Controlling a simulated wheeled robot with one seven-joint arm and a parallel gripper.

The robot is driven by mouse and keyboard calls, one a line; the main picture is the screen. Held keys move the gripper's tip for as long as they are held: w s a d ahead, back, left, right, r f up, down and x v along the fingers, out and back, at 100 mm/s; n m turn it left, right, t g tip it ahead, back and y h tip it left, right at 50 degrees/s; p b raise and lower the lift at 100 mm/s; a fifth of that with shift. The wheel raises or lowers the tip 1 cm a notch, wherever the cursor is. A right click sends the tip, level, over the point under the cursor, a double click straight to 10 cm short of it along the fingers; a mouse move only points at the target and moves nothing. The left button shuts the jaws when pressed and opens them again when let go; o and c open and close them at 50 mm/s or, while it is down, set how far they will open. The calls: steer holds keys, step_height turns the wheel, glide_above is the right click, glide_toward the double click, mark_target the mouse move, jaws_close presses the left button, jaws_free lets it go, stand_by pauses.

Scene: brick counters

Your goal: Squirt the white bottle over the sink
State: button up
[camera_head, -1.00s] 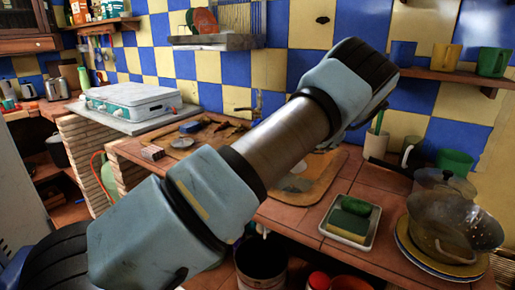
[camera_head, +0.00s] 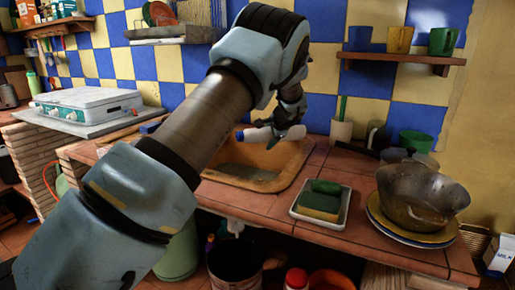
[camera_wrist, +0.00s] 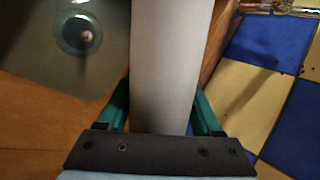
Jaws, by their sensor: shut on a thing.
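The white bottle (camera_head: 258,135) is held in my gripper (camera_head: 278,132), lying roughly level above the back part of the sink (camera_head: 298,160). The sink is an orange-brown basin set in the tiled counter, partly hidden by my arm. In the wrist view, the bottle (camera_wrist: 170,60) fills the middle as a pale, smooth band between the green fingers of my gripper (camera_wrist: 162,110), which is shut on it. The sink's drain (camera_wrist: 82,33) shows to the left of the bottle. I cannot see any liquid coming out.
A tray with sponges (camera_head: 320,205) sits right of the sink. A metal colander (camera_head: 422,195) on stacked plates stands farther right. Cups and a utensil holder (camera_head: 341,130) line the back wall, under a shelf with mugs (camera_head: 398,40). A stove (camera_head: 88,103) is at left.

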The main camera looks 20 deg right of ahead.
steer(key=r+h+b, duration=0.1)
steer(key=b, duration=0.1)
steer(key=r+n+h+b, duration=0.1)
steer(key=h+b, duration=0.1)
steer(key=shift+w+a+n, duration=0.1)
steer(key=shift+a+n, duration=0.1)
steer(key=shift+n, duration=0.1)
steer(key=r+h+b, duration=0.1)
steer(key=a+r+n+h+b, duration=0.1)
steer(key=shift+r+h+b, duration=0.2)
steer(key=shift+h+b, duration=0.1)
steer(key=shift+h, duration=0.1)
steer(key=shift+a+r+n+h, duration=0.2)
steer(key=shift+r+n+h, duration=0.3)
steer(key=shift+r, duration=0.05)
